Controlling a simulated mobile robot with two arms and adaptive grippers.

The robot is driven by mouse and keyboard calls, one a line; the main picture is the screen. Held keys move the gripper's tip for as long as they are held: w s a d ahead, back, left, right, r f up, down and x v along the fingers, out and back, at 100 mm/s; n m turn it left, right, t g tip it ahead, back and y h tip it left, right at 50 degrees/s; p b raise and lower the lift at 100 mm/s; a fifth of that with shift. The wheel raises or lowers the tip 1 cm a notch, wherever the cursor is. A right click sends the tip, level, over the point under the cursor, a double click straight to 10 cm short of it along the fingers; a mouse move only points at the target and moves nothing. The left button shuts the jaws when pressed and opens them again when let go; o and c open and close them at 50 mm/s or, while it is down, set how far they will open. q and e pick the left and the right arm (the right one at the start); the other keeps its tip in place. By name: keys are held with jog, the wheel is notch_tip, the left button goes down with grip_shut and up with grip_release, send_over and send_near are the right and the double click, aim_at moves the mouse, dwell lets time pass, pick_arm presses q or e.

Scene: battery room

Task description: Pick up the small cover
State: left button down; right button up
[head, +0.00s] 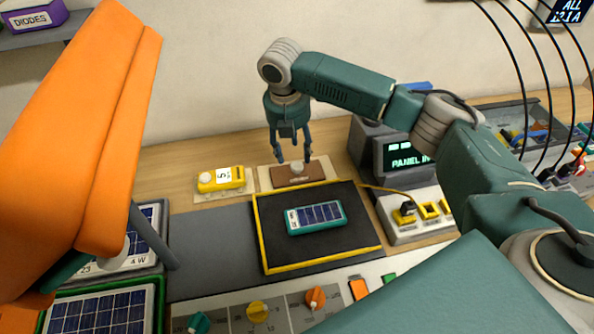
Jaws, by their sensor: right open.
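The small cover (312,174) is a flat brown plate with a pale round knob on top. It lies on a light mat at the back of the bench, behind the black tray. My right gripper (294,159) points down just above it, fingers open on either side of the knob. I cannot tell whether the fingertips touch the cover. My left gripper is not in view; a large orange part fills the left side.
A teal-framed solar panel (316,216) lies on the black tray with a yellow edge (263,235). A yellow meter (222,179) sits left of the cover. A dark display unit (375,140) and a white socket block (405,233) stand to the right. Knobs line the front.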

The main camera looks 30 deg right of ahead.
aim_at(297, 165)
jog(key=f, duration=0.1)
jog(key=f+p, duration=0.1)
jog(key=f, duration=0.2)
jog(key=shift+s+d+f+p, duration=0.15)
jog(key=shift+d+f+p, duration=0.05)
jog(key=shift+d+p, duration=0.2)
jog(key=shift+f, duration=0.45)
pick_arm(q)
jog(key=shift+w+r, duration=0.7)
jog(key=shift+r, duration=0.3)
pick_arm(e)
jog(key=shift+c, duration=0.3)
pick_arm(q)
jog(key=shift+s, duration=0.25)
pick_arm(e)
grip_shut()
